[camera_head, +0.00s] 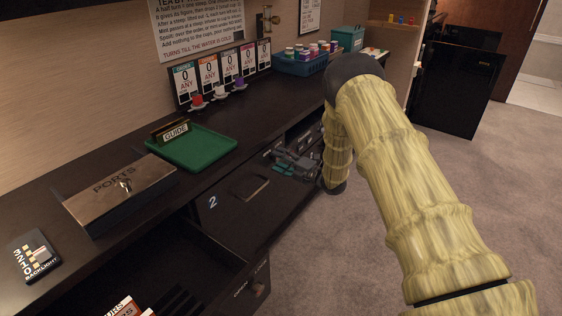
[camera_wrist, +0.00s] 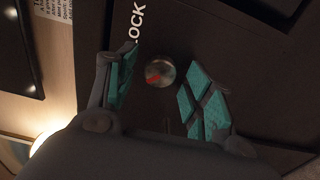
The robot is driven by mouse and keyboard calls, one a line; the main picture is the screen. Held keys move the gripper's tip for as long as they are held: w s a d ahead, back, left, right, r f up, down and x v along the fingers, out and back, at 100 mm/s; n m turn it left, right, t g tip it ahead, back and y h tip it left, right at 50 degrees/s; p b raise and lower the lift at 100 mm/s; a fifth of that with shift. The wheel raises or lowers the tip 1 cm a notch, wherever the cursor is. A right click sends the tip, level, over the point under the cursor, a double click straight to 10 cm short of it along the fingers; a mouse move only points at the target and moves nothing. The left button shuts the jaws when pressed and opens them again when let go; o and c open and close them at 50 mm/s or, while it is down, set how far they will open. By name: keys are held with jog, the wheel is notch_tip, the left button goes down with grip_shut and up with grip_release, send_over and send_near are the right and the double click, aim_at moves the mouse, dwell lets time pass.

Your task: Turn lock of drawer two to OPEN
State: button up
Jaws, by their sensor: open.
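Drawer two (camera_head: 225,222), marked with a white "2", is shut in the front of the dark counter. Its lock knob (camera_wrist: 160,71) is a round metal dial with a red mark, seen in the wrist view with the word "LOCK" beside it. The knob is hidden behind my gripper in the head view. My gripper (camera_head: 293,163) is at the upper right part of that drawer front. In the wrist view my gripper (camera_wrist: 166,74) is open, its teal-padded fingers on either side of the knob with gaps. I cannot tell how deep they reach.
A drawer (camera_head: 185,262) at lower left stands open, with its own OPEN/LOCK knob (camera_head: 257,290). On the counter are a PORTS box (camera_head: 120,190), a green GUIDE tray (camera_head: 195,147) and a blue basket (camera_head: 302,65). The carpet at right is clear.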

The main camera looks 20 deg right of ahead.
jog(key=v, duration=1.2)
jog(key=shift+d, duration=0.1)
jog(key=s+a+f+m+g+h, duration=0.1)
jog(key=s+a+f+m+h, duration=0.1)
jog(key=s+f+m, duration=0.3)
jog(key=s+a+f+m+h, duration=0.1)
jog(key=s+f+m+h, duration=0.15)
jog(key=f, duration=0.45)
jog(key=s+a+f+m+g+h, duration=0.25)
jog(key=s+f+m, duration=0.25)
jog(key=s, duration=0.4)
jog(key=s+a+f+m+g+h, duration=0.1)
jog(key=s+a+f+m+g, duration=0.25)
jog(key=s, duration=0.65)
jog(key=s+f+m+g+h, duration=0.2)
jog(key=s+f+m, duration=0.3)
jog(key=s+f, duration=0.3)
jog(key=s+a+r+m+g+h, duration=0.1)
jog(key=s+m+g, duration=0.2)
jog(key=s, duration=0.7)
jog(key=s+a+r+m+g, duration=0.1)
jog(key=s+a+m+g, duration=0.1)
jog(key=s, duration=0.8)
notch_tip(320, 180, up, 19)
jog(key=p, duration=1.8)
jog(key=shift+w+d+f+p, duration=0.25)
jog(key=shift+w+p, duration=0.1)
jog(key=shift+w, duration=0.1)
